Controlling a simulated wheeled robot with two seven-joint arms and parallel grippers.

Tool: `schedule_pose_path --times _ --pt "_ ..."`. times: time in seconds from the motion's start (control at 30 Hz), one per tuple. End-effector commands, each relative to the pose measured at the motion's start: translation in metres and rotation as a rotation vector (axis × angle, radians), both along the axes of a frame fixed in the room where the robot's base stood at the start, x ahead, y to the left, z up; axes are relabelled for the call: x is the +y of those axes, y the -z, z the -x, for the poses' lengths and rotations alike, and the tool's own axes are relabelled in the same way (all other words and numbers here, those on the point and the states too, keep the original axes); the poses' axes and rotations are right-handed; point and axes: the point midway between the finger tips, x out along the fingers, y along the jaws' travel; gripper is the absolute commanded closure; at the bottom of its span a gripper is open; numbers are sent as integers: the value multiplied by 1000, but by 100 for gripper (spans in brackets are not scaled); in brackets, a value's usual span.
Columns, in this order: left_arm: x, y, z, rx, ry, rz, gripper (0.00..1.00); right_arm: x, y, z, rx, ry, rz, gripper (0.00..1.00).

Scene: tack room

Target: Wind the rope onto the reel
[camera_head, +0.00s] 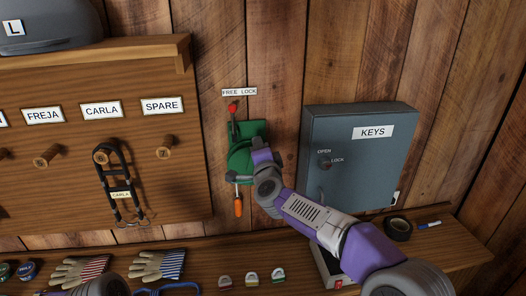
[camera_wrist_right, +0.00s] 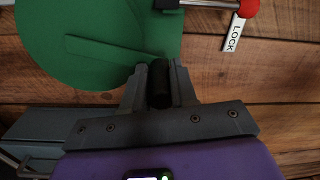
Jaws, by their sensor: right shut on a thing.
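The green reel (camera_head: 240,150) is mounted on the wooden wall; it fills the top left of the right wrist view (camera_wrist_right: 90,40). My right gripper (camera_head: 259,168) is in front of the reel and hides part of it. In the right wrist view the gripper is shut on a black crank handle (camera_wrist_right: 159,85) at the reel's edge. A red-knobbed lever (camera_head: 233,108) sits above the reel, under the FREE LOCK label (camera_head: 239,92). An orange end piece (camera_head: 238,207) hangs below the reel; I cannot make out any rope wound on it. My left gripper's fingers are not visible.
A grey KEYS box (camera_head: 355,155) is on the wall right of the reel, close to my right arm. A peg board (camera_head: 60,185) with a hanging bridle (camera_head: 120,185) is at left. The shelf (camera_head: 205,265) below carries gloves (camera_head: 158,265), small tins and black tape (camera_head: 398,229).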

Motion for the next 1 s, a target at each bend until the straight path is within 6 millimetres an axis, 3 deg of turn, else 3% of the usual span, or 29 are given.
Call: schedule_pose_path --times 0.4,0.43,0.6,1.0 --pt "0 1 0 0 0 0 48 1 0 0 1 -4 -9 100" --pt "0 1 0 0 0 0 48 1 0 0 1 -4 -8 71" --pt "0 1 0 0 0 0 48 1 0 0 0 -3 -8 47" --pt "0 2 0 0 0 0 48 0 0 8 0 -2 -8 47"
